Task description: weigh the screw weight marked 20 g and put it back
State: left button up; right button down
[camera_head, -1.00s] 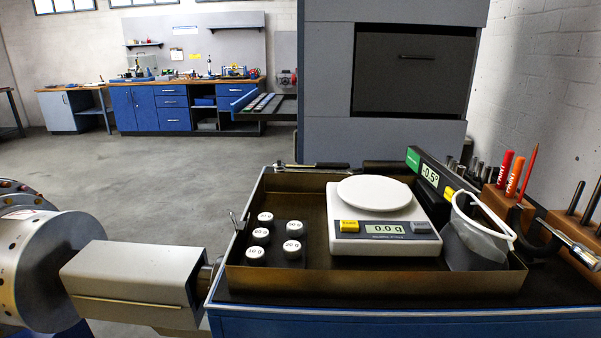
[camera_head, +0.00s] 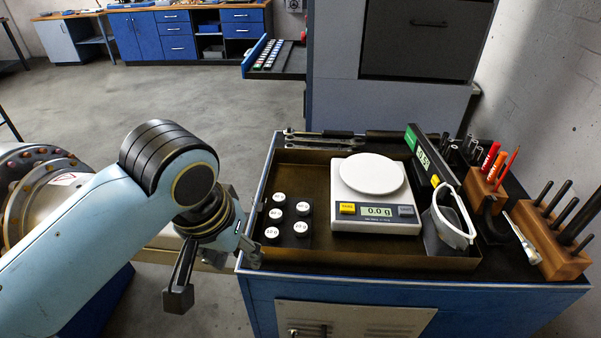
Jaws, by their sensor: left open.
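Several screw weights with white round tops stand in a dark holder in the left part of a brown tray (camera_head: 290,157). The front right one (camera_head: 300,227) seems to be marked 20 g; its small print is hard to read. The front left one (camera_head: 271,233) seems to be marked 10 g. A white scale (camera_head: 376,226) with an empty round pan (camera_head: 371,174) stands right of them and reads 0.0 g. My left gripper (camera_head: 215,276) is open and empty, left of the tray and outside the cart's left edge, clear of the weights. My right gripper is out of view.
The tray lies on a blue cart (camera_head: 470,297). A green-faced level (camera_head: 424,165) and a white-rimmed pouch (camera_head: 447,233) are right of the scale. Wooden tool blocks (camera_head: 550,240) stand at the right. Wrenches (camera_head: 318,139) lie behind the tray. Floor (camera_head: 230,110) is open behind my arm.

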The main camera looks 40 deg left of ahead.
pick_arm(q)
jog(key=w+n+g, duration=0.1)
jog(key=w+n, duration=0.8)
jog(key=n, duration=0.2)
jog(key=r+n+g, duration=0.2)
jog(key=n, duration=0.5)
send_over(301, 227)
jog(key=shift+s+a+f+h, duration=0.1)
jog(key=shift+s+f+h, duration=0.05)
jog(key=shift+s+h, duration=0.25)
jog(key=shift+w+n, duration=0.45)
jog(key=shift+n, duration=0.25)
jog(key=shift+f, duration=3.8)
grip_shut()
jog(key=shift+r, duration=2.5)
